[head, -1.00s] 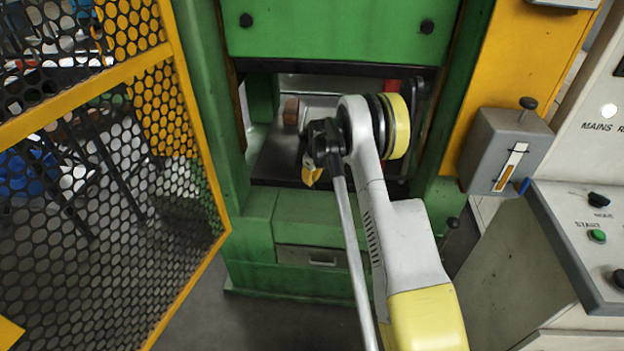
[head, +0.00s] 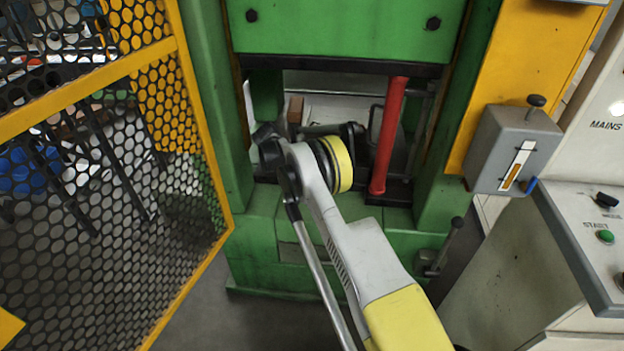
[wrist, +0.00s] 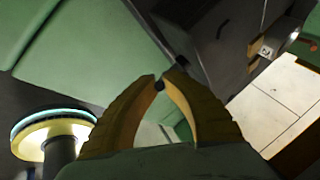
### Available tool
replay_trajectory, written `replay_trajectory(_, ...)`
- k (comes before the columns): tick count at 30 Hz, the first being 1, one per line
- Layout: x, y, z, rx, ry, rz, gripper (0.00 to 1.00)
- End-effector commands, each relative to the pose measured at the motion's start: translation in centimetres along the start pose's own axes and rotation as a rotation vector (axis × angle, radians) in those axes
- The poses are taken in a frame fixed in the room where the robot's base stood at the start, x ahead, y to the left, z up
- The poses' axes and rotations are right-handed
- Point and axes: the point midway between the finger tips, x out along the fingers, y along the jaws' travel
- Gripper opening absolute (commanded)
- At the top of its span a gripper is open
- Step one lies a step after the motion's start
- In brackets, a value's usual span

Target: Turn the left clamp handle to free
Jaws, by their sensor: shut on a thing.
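My gripper (wrist: 162,79) shows in the wrist view with its two yellow-brown fingers curved together at the tips. A small dark round knob, the end of the left clamp handle (wrist: 159,86), sits between the fingertips. The rest of the handle is hard to make out. In the head view my arm's end is at the left side of the green press opening; the fingers and the left handle are hidden there. Another lever with a dark knob (head: 457,223) stands at the lower right of the green press (head: 335,30).
A red bar (head: 389,140) stands at the right in the opening, beside my wrist. A brown block (head: 295,112) is at the back left. A yellow mesh guard (head: 100,150) closes off the left. A grey lever box (head: 512,150) and a control panel (head: 590,215) are at right.

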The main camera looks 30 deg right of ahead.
Motion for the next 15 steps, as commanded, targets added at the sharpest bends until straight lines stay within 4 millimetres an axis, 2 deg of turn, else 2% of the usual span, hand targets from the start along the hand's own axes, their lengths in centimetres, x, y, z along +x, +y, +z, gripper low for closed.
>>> replay_trajectory(15,0.06,0.12,0.19,-0.009,0.026,-0.017,0.0)
